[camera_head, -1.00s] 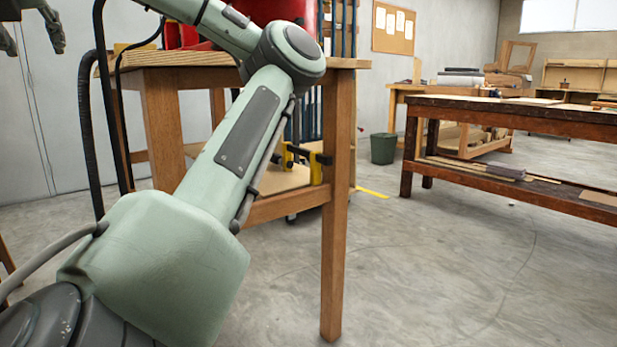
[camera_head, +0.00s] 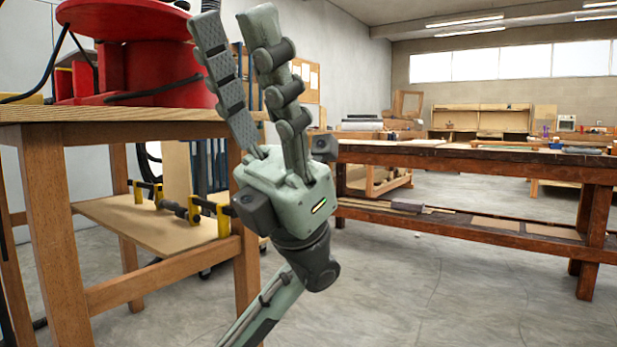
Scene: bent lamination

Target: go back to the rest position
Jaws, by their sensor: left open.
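My left gripper (camera_head: 228,22) is in the middle-left of the head view, with its fingers pointing up. The two fingers stand apart with a gap between them, and nothing is held. The gripper is in front of the right end of a light wooden table (camera_head: 110,116) and hides part of it. My left forearm comes up from the bottom edge below it. My right gripper is not in view.
A red machine (camera_head: 150,45) with black cables stands on the light table. Yellow and black clamps (camera_head: 147,188) show on its lower shelf. A long dark wooden workbench (camera_head: 480,160) stands to the right. The concrete floor (camera_head: 440,290) in front of it is clear.

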